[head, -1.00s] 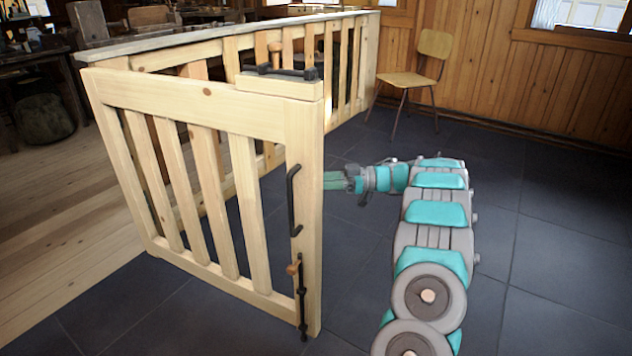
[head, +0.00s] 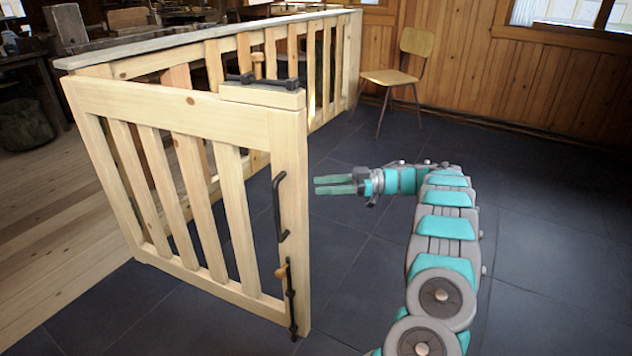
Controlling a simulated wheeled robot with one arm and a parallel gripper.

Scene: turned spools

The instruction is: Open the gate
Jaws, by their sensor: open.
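The gate (head: 190,101) is a pale wooden panel with upright slats, standing at an angle to the fence. Its right edge stands free over the dark tiles, with no post against it. A black pull handle (head: 278,208) is on that edge. Below it is a black drop bolt (head: 291,300) with a wooden knob (head: 281,271). Another black bolt (head: 270,82) with a wooden knob lies on the gate's top block. My gripper (head: 335,185) is open and empty, to the right of the gate's free edge and apart from it, fingers pointing left.
A slatted fence (head: 215,68) with a grey cap rail runs back behind the gate. A wooden chair (head: 400,77) stands by the panelled back wall. Dark tiled floor is clear around and right of my arm. Workbenches clutter the back left.

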